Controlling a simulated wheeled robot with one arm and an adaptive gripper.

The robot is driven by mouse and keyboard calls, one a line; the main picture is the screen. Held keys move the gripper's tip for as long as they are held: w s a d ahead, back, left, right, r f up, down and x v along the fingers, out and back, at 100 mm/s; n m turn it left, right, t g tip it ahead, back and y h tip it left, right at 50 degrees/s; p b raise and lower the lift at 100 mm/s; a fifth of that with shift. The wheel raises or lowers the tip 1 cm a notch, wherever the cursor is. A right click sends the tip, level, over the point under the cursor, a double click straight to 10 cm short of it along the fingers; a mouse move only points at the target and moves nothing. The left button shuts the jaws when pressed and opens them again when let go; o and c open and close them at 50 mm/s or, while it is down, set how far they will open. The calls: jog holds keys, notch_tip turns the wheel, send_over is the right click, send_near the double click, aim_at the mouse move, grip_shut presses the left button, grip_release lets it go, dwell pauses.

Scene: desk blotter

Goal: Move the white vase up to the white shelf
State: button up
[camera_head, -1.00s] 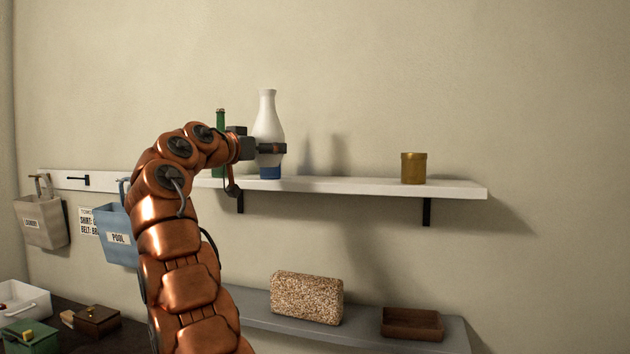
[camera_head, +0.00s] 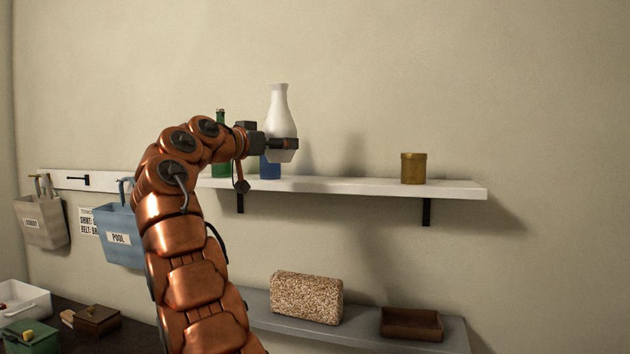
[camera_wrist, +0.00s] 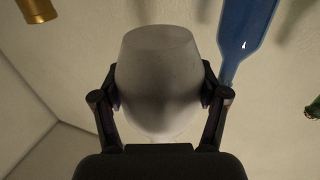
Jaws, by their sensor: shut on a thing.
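The white vase (camera_head: 280,112) is upright in my gripper (camera_head: 284,144), above the white shelf (camera_head: 340,186) in the head view. Its base looks higher than the shelf top, with a gap below it. In the wrist view the vase (camera_wrist: 158,80) fills the space between the two fingers of my gripper (camera_wrist: 158,90), which press on its sides. The far side of the vase is hidden.
On the white shelf stand a blue bottle (camera_head: 270,167), partly hidden behind the gripper and vase, a green bottle (camera_head: 220,168) to its left, and a gold canister (camera_head: 413,168) at right. The shelf between vase and canister is clear. A lower grey shelf holds a speckled block (camera_head: 307,297) and brown tray (camera_head: 411,324).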

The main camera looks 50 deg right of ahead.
jog(key=shift+s, duration=0.15)
jog(key=shift+s+d+r+m+g, duration=0.15)
jog(key=shift+s+g, duration=0.1)
jog(key=shift+s, duration=0.3)
jog(key=shift+s+d+r+m+g, duration=0.15)
jog(key=shift+s+g, duration=0.1)
jog(key=shift+s, duration=0.3)
jog(key=s+d, duration=0.1)
jog(key=d, duration=0.4)
jog(key=s+d+f, duration=0.1)
jog(key=s+d, duration=0.1)
jog(key=d, duration=0.3)
jog(key=s+d, duration=0.2)
jog(key=d, duration=0.2)
jog(key=shift+d+f+p, duration=0.3)
jog(key=shift+d, duration=0.1)
jog(key=shift+d+f+b, duration=0.1)
jog(key=shift+f+b, duration=1.6)
jog(key=shift+f, duration=0.15)
jog(key=shift+f, duration=0.1)
jog(key=shift+f, duration=0.1)
jog(key=o, duration=1.5)
jog(key=shift+c, duration=0.2)
